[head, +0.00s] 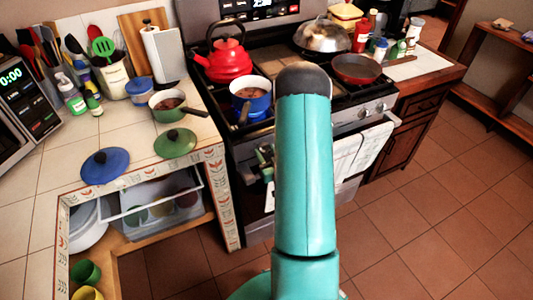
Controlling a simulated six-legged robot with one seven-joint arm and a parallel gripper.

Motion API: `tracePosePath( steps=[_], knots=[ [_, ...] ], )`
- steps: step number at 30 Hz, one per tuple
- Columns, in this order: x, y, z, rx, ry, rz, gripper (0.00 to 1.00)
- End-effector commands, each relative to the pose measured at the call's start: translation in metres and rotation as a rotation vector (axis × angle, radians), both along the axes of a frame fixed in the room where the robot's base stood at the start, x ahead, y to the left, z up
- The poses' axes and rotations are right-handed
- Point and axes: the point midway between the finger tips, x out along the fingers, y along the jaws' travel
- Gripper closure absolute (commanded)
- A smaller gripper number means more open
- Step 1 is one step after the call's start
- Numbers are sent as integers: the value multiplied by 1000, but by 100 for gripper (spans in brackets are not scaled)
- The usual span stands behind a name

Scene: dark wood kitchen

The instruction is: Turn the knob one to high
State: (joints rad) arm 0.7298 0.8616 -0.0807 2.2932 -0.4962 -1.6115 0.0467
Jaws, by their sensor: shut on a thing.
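The stove (235,160) stands in the middle, with its control panel along the front edge below the burners. A small part of my gripper (265,158) shows at the left end of this panel, just left of my teal arm. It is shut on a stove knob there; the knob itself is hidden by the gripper. Which way the knob points cannot be seen. Two other knobs (364,113) show on the panel right of my arm. My arm hides the middle of the panel.
A blue pot (251,92) and red kettle (229,62) stand on the left burners. A pan (356,69) and a lidded pan (322,38) are on the right. A towel (362,152) hangs on the oven door. The tiled counter (45,160) adjoins left. Floor at right is clear.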

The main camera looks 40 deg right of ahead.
Motion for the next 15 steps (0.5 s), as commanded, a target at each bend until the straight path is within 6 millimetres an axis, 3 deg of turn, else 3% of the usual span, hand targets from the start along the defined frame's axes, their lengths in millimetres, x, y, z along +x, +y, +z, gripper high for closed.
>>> tracePosePath(
  steps=[8, 9, 11, 15],
  knots=[
    [-2, 1, -2, 5, 5, -1, 82],
    [-2, 1, -2, 5, 5, -1, 51],
    [-2, 1, -2, 3, 4, -1, 39],
    [-1, 0, -1, 3, 3, -1, 37]
  ],
)
